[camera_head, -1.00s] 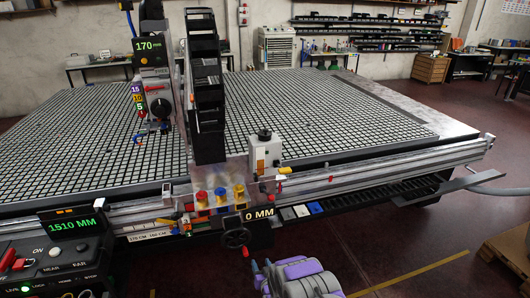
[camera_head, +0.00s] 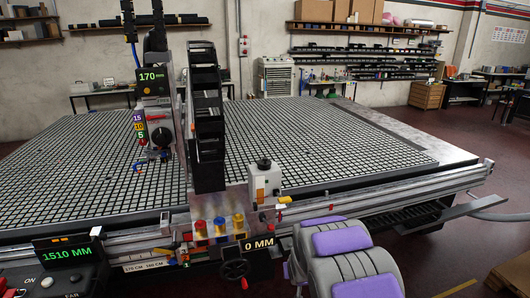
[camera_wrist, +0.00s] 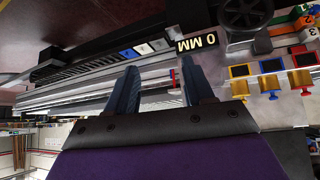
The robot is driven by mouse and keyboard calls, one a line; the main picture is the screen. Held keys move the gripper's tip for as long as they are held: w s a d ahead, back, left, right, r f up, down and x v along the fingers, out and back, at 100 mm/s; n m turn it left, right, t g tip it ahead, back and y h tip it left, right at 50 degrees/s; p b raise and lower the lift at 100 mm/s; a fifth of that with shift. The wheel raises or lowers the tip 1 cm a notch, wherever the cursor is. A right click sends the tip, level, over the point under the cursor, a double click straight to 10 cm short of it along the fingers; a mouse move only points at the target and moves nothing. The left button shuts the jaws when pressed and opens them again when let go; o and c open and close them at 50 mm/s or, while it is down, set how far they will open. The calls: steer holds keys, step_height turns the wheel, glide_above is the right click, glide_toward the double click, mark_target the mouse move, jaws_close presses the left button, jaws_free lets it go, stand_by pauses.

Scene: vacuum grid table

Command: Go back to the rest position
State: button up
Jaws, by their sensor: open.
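My gripper (camera_wrist: 158,88) shows in the wrist view with its two dark blue fingers well apart and nothing between them. The wrist picture is turned over, with the machine's front rail (camera_wrist: 65,100) behind the fingers. In the head view my grey and purple arm (camera_head: 345,240) stands at the bottom, right of the handwheel; the fingertips are mostly hidden there. The vacuum grid table (camera_head: 300,140) lies beyond, with the black carriage tower (camera_head: 208,120) on its front edge. The "0 MM" display (camera_head: 257,244) and handwheel (camera_head: 234,269) are left of my arm.
A control panel (camera_head: 60,275) reading 1510 MM is at the lower left. Red, blue and yellow knobs (camera_head: 220,227) sit on the carriage front. A metal bar (camera_head: 445,215) sticks out at the right.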

steer(key=s+d+r+g, duration=0.25)
steer(key=s+r, duration=0.45)
steer(key=s, duration=0.4)
steer(key=s+d+r+g, duration=0.1)
steer(key=s+r+g, duration=0.2)
steer(key=s+r, duration=0.6)
steer(key=s+r+g, duration=0.2)
steer(key=s, duration=1.1)
steer(key=s+r+g, duration=0.2)
steer(key=s, duration=1.2)
steer(key=shift+s+m, duration=0.3)
steer(key=shift+c, duration=0.9)
